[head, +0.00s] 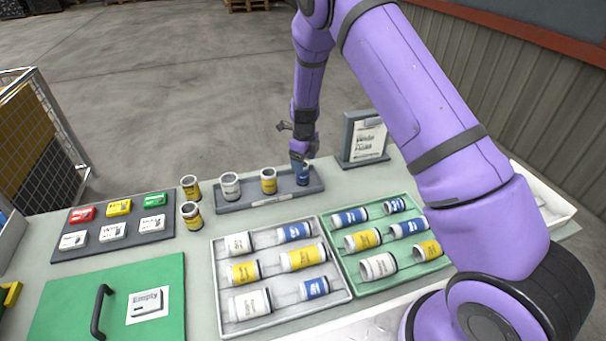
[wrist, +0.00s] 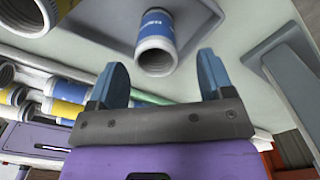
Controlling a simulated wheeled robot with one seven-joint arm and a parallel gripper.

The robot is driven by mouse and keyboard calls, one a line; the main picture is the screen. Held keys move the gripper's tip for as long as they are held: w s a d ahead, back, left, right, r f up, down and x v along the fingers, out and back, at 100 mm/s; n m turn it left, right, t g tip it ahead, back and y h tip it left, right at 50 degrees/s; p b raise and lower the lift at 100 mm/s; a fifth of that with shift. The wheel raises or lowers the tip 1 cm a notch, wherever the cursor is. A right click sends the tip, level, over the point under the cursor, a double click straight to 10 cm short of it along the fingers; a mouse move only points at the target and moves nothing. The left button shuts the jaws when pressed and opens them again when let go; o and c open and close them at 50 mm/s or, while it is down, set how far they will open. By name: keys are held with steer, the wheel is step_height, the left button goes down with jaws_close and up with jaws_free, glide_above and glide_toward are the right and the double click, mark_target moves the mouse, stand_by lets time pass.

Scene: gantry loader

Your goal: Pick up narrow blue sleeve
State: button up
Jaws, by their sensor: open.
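A blue sleeve (head: 303,176) stands upright at the right end of the grey rack (head: 240,204), partly hidden by my gripper (head: 301,156). In the wrist view, the blue sleeve (wrist: 157,42) shows its white open end and blue label, ahead of my gripper (wrist: 158,72). The fingers are spread with nothing between them, and the sleeve lies beyond the tips, roughly centred. More blue sleeves lie on their sides in the grey tray (head: 283,322) and the green tray (head: 345,284). Their exact widths are hard to compare.
White (head: 230,186) and yellow (head: 268,181) sleeves stand in the same rack, left of the blue one. Two yellow sleeves stand left of the rack. A sign stand (head: 364,163) is close on the right. A green lid (head: 70,310) lies front left.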

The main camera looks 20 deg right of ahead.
steer(key=shift+a+f, duration=0.15)
steer(key=shift+f, duration=1.25)
steer(key=shift+a+f, duration=0.1)
steer(key=shift+f, duration=1.25)
steer(key=shift+c, duration=0.2)
steer(key=c, duration=1.1)
steer(key=shift+c, duration=0.3)
steer(key=shift+r, duration=0.15)
